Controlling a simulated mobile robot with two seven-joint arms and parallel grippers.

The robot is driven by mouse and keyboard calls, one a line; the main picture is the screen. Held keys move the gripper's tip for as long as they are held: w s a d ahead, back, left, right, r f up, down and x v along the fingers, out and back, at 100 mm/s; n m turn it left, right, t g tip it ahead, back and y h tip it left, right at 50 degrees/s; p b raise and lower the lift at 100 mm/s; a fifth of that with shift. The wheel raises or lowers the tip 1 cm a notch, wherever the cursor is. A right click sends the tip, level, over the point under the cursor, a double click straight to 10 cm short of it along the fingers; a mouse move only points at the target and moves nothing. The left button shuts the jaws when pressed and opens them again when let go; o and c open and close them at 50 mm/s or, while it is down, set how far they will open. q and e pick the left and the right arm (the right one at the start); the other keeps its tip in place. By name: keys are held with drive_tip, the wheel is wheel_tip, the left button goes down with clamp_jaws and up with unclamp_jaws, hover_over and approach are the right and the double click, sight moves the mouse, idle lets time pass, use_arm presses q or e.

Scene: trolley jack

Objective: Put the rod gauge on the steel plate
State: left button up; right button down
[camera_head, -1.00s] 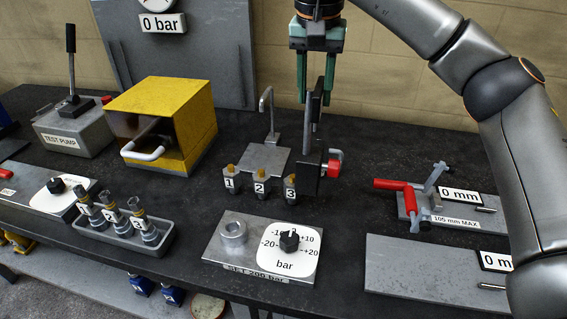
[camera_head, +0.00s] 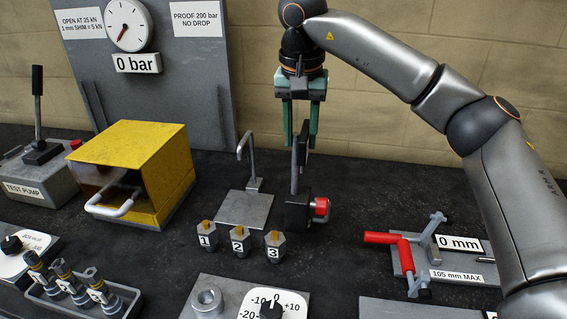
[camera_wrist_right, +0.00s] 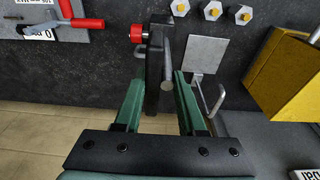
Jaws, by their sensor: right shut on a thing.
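My right gripper (camera_head: 300,140) points down with its green fingers on either side of a dark upright piece with a red knob (camera_head: 298,205), shut on its upper bar. I take this piece to be the rod gauge, though no label shows. In the right wrist view the piece (camera_wrist_right: 158,75) is between the fingers (camera_wrist_right: 160,80). A small grey plate with a hooked rod (camera_head: 245,208) lies just left of it. A larger grey plate (camera_head: 410,309) is cut off at the lower right. I cannot tell which is the steel plate. My left gripper is not in view.
Three numbered fittings (camera_head: 240,240) stand close in front of the small plate. A yellow box (camera_head: 135,165) is to the left. A fixture with a red lever (camera_head: 400,250) is to the right. Dark bench is clear between the held piece and this fixture.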

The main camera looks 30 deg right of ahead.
hover_over(299, 194)
drive_tip(key=shift+w+f, duration=0.15)
drive_tip(key=shift+f, duration=3.5)
drive_tip(key=c, duration=0.9)
unclamp_jaws()
drive_tip(key=shift+f, duration=0.3)
drive_tip(key=shift+c, duration=0.2)
drive_tip(key=o, duration=0.5)
drive_tip(key=shift+c, duration=0.2)
drive_tip(key=shift+r, duration=0.1)
